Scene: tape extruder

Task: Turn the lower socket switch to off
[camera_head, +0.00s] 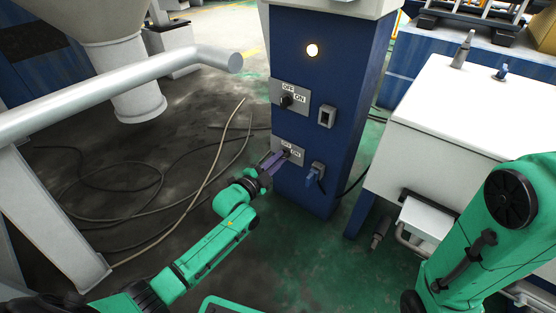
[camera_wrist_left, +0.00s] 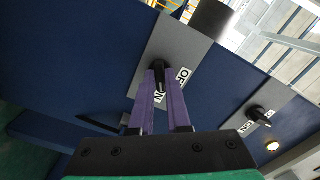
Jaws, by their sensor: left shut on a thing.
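The lower socket switch (camera_head: 288,152) is a dark knob on a grey plate (camera_head: 299,157) on the blue column, with OFF and ON labels partly covered in the head view. My left gripper (camera_head: 280,157) reaches it from the lower left. In the left wrist view, the purple fingers of my left gripper (camera_wrist_left: 158,80) are shut on the dark knob of the lower switch (camera_wrist_left: 159,67), beside the OFF and ON labels. The fingers hide part of the knob, so I cannot tell its setting. My right arm is at the right of the head view, its gripper out of frame.
The upper switch (camera_head: 287,101) has its own OFF/ON plate. A grey socket (camera_head: 327,116) and a blue plug (camera_head: 315,174) are right of the switches. A lamp (camera_head: 312,50) glows above. A white cabinet (camera_head: 470,115) stands right; cables (camera_head: 150,205) lie on the floor left.

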